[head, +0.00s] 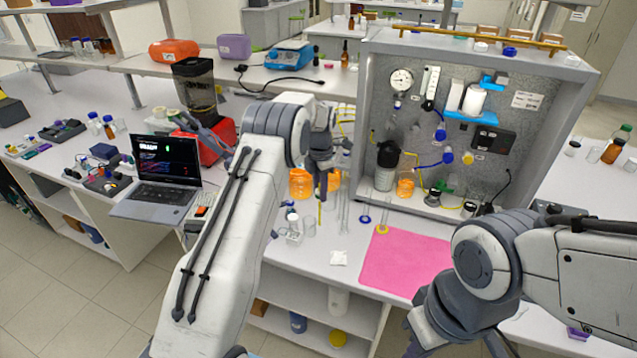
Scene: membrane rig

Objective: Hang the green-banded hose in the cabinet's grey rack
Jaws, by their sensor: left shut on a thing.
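My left gripper (321,178) is in front of the cabinet's left side, above the bench, pointing down. It is shut on a thin yellow hose (320,213), whose lower end shows below the fingers. A green band on it is too small to make out. The open-fronted grey cabinet (585,75) stands at the back right, with yellow and blue hoses inside. I cannot clearly pick out the grey rack in it. My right gripper (428,328) is low at the front right, partly cut off by the frame edge; its jaw opening is unclear.
A pink mat (405,262) lies in front of the cabinet. Glass cylinders (343,215) and orange-filled beakers (300,183) stand near my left gripper. A laptop (160,180) is on the left. The cabinet floor holds a dark-topped bottle (385,170) and small vessels.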

